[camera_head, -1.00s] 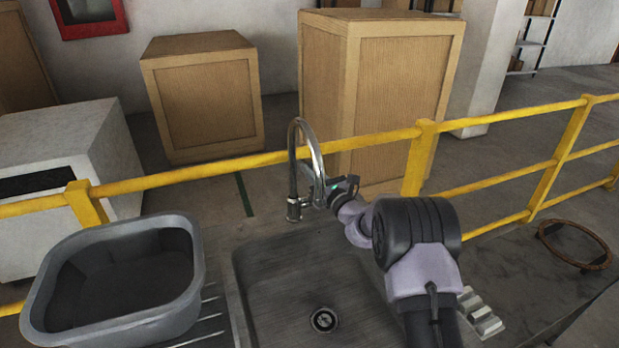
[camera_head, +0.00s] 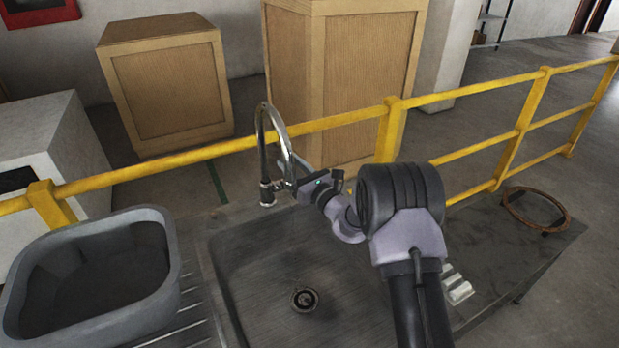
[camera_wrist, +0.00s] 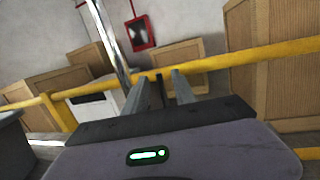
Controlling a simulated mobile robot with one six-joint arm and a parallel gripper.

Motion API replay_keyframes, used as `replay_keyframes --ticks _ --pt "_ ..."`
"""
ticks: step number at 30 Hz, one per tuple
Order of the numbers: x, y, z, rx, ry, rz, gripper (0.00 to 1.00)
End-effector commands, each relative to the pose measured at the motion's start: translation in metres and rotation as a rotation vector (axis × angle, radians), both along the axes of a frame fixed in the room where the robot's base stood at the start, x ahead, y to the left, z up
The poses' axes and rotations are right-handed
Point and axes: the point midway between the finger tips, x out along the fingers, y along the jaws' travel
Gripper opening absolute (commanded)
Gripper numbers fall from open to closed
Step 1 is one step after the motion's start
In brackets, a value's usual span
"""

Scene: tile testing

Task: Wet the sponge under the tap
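The tap (camera_head: 283,143) is a chrome gooseneck standing behind the sink basin (camera_head: 265,262). The tap's pipe (camera_wrist: 110,45) rises just left of the fingers there. Whether the fingers touch the tap is unclear. No sponge is visible in either view.
A grey tub (camera_head: 95,275) stands on the ribbed drainer at left. White blocks (camera_head: 457,288) lie right of my arm, partly hidden. A brown ring stand (camera_head: 536,210) is on the right counter. A yellow railing (camera_head: 340,120) runs behind the tap, with wooden crates beyond.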

Motion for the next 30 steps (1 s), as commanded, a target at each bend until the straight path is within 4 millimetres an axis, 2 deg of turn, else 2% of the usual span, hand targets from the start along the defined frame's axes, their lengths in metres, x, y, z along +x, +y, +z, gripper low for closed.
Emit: replay_keyframes --ticks 6,12,18,30 --pt "-0.052 -0.036 -0.005 0.002 0.004 -0.004 0.32" --pt "-0.087 -0.06 -0.012 0.0 0.002 -0.002 0.32" --pt "-0.1 -0.067 -0.015 0.001 0.0 0.0 0.32" --pt "-0.1 -0.067 -0.015 0.001 -0.001 0.0 0.32"
